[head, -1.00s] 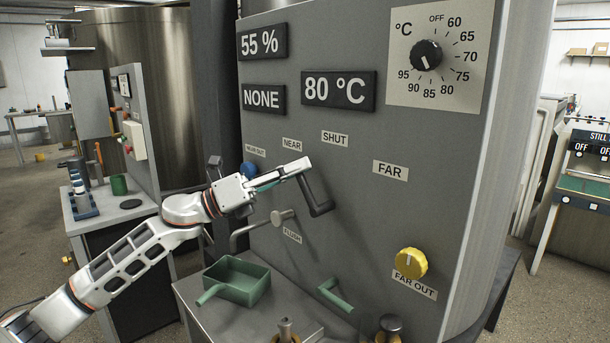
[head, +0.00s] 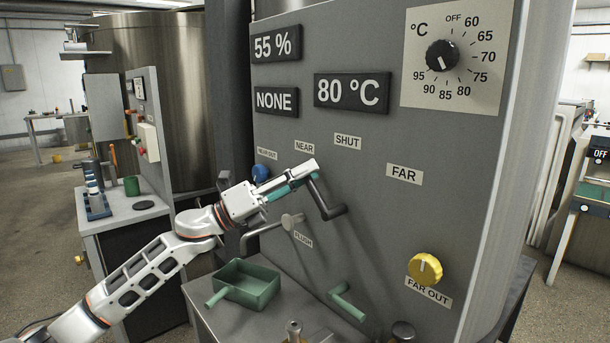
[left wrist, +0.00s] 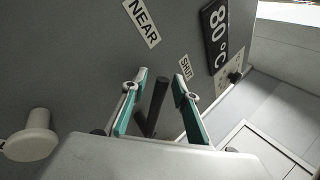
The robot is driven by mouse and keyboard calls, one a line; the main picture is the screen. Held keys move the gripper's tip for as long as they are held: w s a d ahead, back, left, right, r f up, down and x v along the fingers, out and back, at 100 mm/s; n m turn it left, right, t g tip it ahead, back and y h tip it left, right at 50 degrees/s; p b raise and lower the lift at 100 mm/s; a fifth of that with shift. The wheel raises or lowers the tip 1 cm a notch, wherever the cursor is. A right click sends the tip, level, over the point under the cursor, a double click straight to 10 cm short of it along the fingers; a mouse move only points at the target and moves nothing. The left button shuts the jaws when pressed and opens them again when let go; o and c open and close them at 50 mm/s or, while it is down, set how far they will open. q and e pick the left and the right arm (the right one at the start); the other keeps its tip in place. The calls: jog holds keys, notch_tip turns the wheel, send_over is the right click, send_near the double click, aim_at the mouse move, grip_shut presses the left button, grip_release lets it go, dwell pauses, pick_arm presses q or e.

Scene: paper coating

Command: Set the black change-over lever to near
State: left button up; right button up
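The black change-over lever (head: 325,202) is a bent crank on the grey panel (head: 380,235). Its upper end reaches up and left, below the NEAR label (head: 304,147) and the SHUT label (head: 347,142). The FAR label (head: 404,174) is to its right. My left gripper (head: 308,176) is at the lever's upper end. In the left wrist view, my left gripper (left wrist: 160,100) is open, with the black lever (left wrist: 157,100) between its teal-padded fingers and gaps visible beside it. Whether a finger touches the lever is unclear. My right gripper is not in view.
A grey knob (head: 292,221) by the FLUSH label and a blue knob (head: 264,174) are close to my left gripper. A yellow knob (head: 425,268) is lower right. A green pan (head: 248,285) stands on the ledge below.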

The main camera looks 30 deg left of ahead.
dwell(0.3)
pick_arm(q)
jog(key=v, duration=1.2)
dwell(0.3)
